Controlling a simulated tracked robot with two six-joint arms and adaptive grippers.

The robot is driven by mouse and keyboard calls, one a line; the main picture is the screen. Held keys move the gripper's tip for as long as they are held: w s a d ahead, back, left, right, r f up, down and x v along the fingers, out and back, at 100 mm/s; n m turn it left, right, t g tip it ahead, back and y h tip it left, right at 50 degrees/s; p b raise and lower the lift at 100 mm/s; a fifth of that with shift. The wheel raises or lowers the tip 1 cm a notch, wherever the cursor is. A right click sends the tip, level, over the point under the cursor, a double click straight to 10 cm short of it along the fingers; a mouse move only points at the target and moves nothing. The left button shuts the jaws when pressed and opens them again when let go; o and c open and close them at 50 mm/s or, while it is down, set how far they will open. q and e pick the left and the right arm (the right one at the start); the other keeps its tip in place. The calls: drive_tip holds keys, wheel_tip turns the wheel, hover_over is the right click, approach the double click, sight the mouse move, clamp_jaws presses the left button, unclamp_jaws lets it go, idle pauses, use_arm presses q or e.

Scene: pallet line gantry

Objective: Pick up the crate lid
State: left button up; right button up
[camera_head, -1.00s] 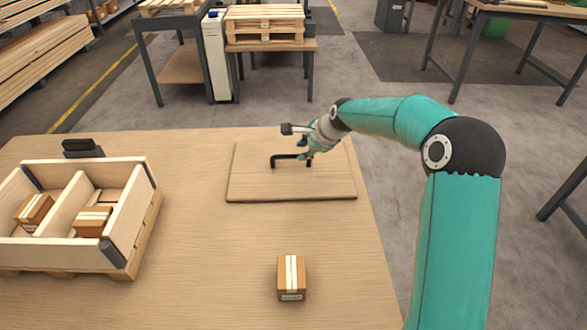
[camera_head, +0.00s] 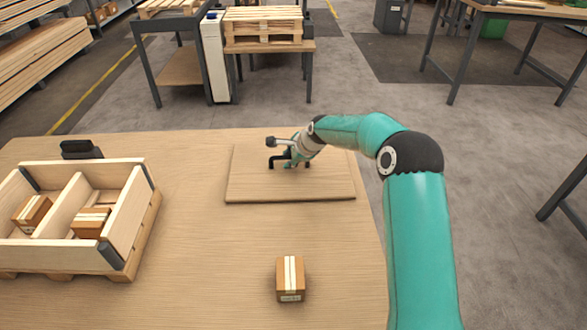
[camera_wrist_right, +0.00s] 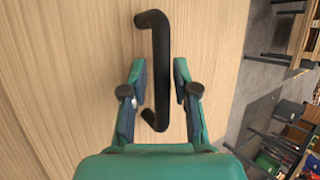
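The crate lid (camera_head: 250,182) is a flat wooden panel lying on the table, with a black bar handle (camera_head: 271,162) on top. My right gripper (camera_head: 291,160) is at the handle and covers part of it in the head view. In the right wrist view, the black handle (camera_wrist_right: 161,60) runs between the two spread fingers of the right gripper (camera_wrist_right: 160,82), with a gap to each finger. The right gripper is open. My left gripper is in neither view.
An open wooden crate (camera_head: 125,222) with a divider stands on a small pallet at the left, with cardboard boxes in it. A loose cardboard box (camera_head: 290,278) sits near the front of the table (camera_head: 200,285). A dark device (camera_head: 80,149) stands behind the crate.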

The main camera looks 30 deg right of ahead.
clamp_jaws()
idle(0.3)
